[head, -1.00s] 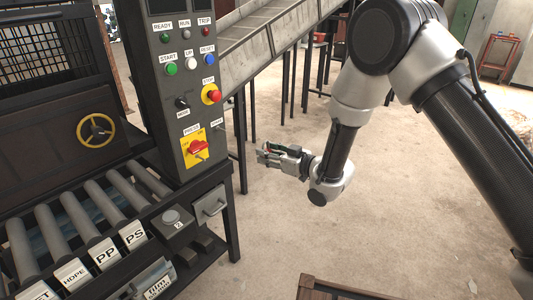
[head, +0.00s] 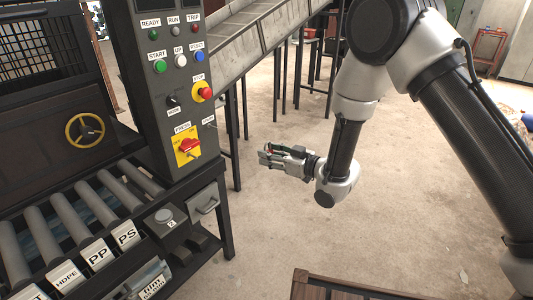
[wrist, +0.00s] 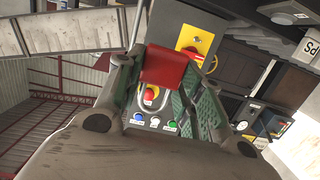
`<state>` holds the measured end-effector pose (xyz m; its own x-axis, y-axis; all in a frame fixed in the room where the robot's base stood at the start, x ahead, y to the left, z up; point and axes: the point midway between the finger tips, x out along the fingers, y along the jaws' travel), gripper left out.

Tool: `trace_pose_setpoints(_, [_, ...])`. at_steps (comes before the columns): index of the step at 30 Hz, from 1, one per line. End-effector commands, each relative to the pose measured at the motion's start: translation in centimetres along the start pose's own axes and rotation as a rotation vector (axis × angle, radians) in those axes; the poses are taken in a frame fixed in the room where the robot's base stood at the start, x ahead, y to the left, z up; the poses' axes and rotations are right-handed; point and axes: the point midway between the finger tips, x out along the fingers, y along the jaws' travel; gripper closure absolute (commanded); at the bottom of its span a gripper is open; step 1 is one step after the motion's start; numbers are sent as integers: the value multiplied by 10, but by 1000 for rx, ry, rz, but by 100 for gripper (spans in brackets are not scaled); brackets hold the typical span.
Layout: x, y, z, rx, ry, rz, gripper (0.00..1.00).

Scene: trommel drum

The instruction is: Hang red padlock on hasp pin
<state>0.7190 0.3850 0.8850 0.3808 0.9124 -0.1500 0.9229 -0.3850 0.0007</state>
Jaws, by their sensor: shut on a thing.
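The panel carries a yellow plate with a red rotary switch (head: 187,147), also visible in the wrist view (wrist: 196,46).
A red emergency button (head: 204,92) and several coloured buttons are higher on the panel. A sloping conveyor (head: 255,38) is behind. Open floor surrounds my gripper.

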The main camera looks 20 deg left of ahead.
Motion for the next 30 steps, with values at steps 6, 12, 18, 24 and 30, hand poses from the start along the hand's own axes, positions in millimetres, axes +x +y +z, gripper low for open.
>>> trace_pose_setpoints(6, [-15,1,2,1,0,2,90])
trace_pose_setpoints(12, [-28,0,4,1,1,0,90])
trace_pose_setpoints(18, [-34,0,5,0,1,1,90])
trace_pose_setpoints(24, [-34,0,5,0,1,1,90])
trace_pose_setpoints(30, [-34,1,5,1,1,2,90])
